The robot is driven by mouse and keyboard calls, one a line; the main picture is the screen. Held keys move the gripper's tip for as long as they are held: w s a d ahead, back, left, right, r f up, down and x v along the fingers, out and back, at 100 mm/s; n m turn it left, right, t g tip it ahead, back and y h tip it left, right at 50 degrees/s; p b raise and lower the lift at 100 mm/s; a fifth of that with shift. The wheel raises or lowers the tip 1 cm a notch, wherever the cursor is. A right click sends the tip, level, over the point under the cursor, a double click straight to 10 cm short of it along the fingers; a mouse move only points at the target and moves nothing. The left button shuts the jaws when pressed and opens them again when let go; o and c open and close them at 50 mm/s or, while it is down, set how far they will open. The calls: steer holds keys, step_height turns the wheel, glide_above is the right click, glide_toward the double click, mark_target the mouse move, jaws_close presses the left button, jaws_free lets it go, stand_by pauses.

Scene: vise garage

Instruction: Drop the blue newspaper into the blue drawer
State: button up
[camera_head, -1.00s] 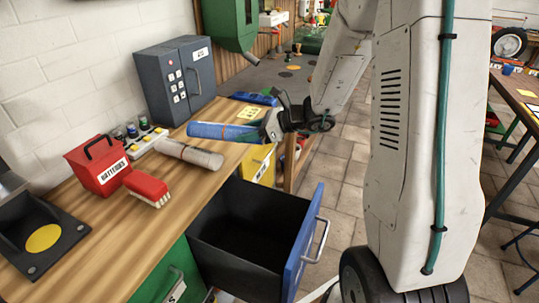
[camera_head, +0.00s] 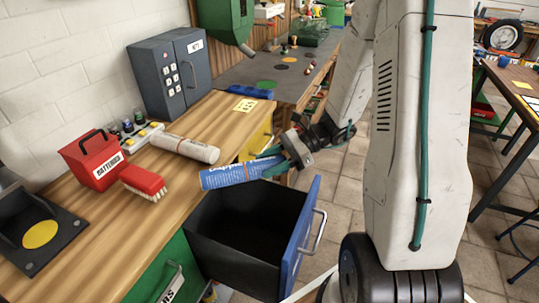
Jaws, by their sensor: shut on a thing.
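The blue newspaper (camera_head: 228,175) is a rolled tube with white lettering. My gripper (camera_head: 277,163) is shut on its right end and holds it nearly level, its left end a little lower. In the picture the roll overlaps the back rim of the blue drawer and the edge of the workbench. The blue drawer (camera_head: 302,232) is pulled open, with a blue front, a metal handle and a dark inside that looks empty. I cannot tell the exact height of the roll above the drawer.
The wooden workbench (camera_head: 100,235) carries a white rolled newspaper (camera_head: 185,148), a red brush (camera_head: 143,181), a red batteries box (camera_head: 93,163) and a grey safe (camera_head: 172,78). A green drawer (camera_head: 166,283) sits left of the blue one. Tiled floor lies to the right.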

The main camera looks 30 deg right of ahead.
mark_target(285, 157)
steer(key=shift+f, duration=0.25)
steer(key=o, duration=1.2)
steer(key=v, duration=0.8)
steer(key=shift+f, duration=0.15)
